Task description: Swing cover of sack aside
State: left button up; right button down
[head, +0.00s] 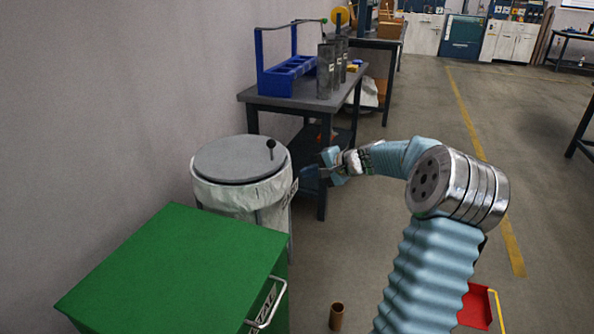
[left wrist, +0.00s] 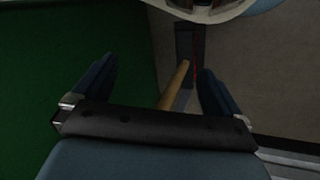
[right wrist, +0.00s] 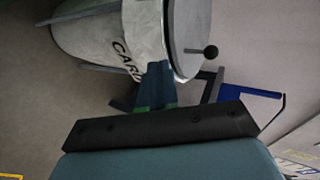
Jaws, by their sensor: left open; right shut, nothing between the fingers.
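The white sack (head: 240,199) stands by the wall with its round grey cover (head: 238,158) lying on top. A black ball knob (head: 271,144) stands up on a short stem near the cover's right edge. My right gripper (head: 306,177) is to the right of the sack, shut and empty, apart from the knob. The right wrist view shows the sack (right wrist: 142,36), cover (right wrist: 190,28) and knob (right wrist: 211,51) just beyond the closed fingers (right wrist: 154,82). My left gripper (left wrist: 156,72) shows only in its wrist view, open and empty.
A green cabinet (head: 180,260) stands in front of the sack. A dark workbench (head: 285,101) behind holds a blue rack (head: 287,78) and grey cylinders (head: 326,72). A brown tube (head: 337,316) stands on the floor. A wooden handle (left wrist: 175,84) shows beyond my left fingers.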

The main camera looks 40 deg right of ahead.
jog(key=p+x, duration=0.1)
jog(key=x, duration=0.7)
jog(key=shift+w+a+f, duration=0.15)
jog(key=shift+w, duration=0.15)
jog(key=shift+w+a+p, duration=0.2)
jog(key=shift+w+p, duration=0.3)
jog(key=shift+w, duration=0.45)
jog(key=shift+w+a+p, duration=0.15)
jog(key=shift+w+p, duration=0.35)
jog(key=shift+w, duration=0.45)
jog(key=shift+a, duration=0.1)
